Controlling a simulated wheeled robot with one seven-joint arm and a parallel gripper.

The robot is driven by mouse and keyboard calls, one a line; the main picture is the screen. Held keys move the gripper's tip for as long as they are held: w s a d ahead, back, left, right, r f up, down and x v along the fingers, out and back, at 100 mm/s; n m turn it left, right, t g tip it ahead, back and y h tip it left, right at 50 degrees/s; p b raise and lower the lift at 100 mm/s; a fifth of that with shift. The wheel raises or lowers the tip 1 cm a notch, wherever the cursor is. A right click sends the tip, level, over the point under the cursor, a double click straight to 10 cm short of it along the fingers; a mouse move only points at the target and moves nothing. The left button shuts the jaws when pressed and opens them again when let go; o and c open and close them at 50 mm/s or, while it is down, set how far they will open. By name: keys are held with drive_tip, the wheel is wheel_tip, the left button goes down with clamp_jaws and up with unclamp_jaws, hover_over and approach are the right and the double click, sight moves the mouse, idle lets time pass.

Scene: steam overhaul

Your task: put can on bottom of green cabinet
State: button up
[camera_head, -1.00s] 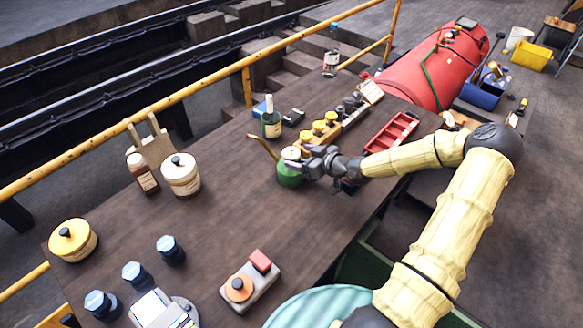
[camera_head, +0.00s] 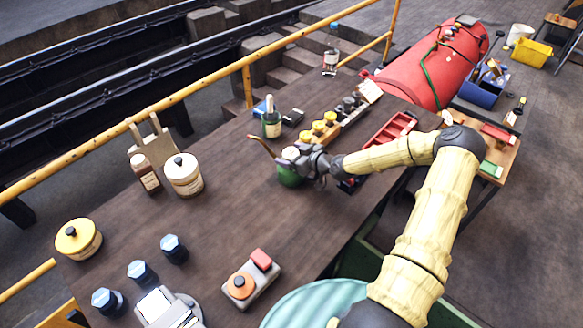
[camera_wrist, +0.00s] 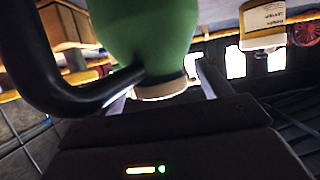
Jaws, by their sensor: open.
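The green oil can (camera_head: 289,177), with a long thin brown spout, stands upright on the dark table in the head view. My gripper (camera_head: 296,157) is open at the top of the can. In the wrist view, my gripper's fingers (camera_wrist: 162,90) lie on either side of the can's cream cap; I cannot tell whether they touch it. A dark green surface (camera_head: 352,262), perhaps the green cabinet, shows partly below the table's right edge; its bottom is hidden.
A green bottle (camera_head: 271,124) and a row of yellow-capped jars (camera_head: 325,127) stand behind the can. A red tray (camera_head: 389,130) lies to the right. A white lidded jar (camera_head: 183,174) and a red-and-orange button box (camera_head: 249,280) stand at left and front.

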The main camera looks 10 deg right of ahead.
idle(0.3)
clamp_jaws()
drive_tip(key=shift+r, duration=0.15)
wheel_tip(320, 180, up, 10)
drive_tip(key=b, duration=0.2)
drive_tip(key=shift+b, duration=0.35)
idle(0.6)
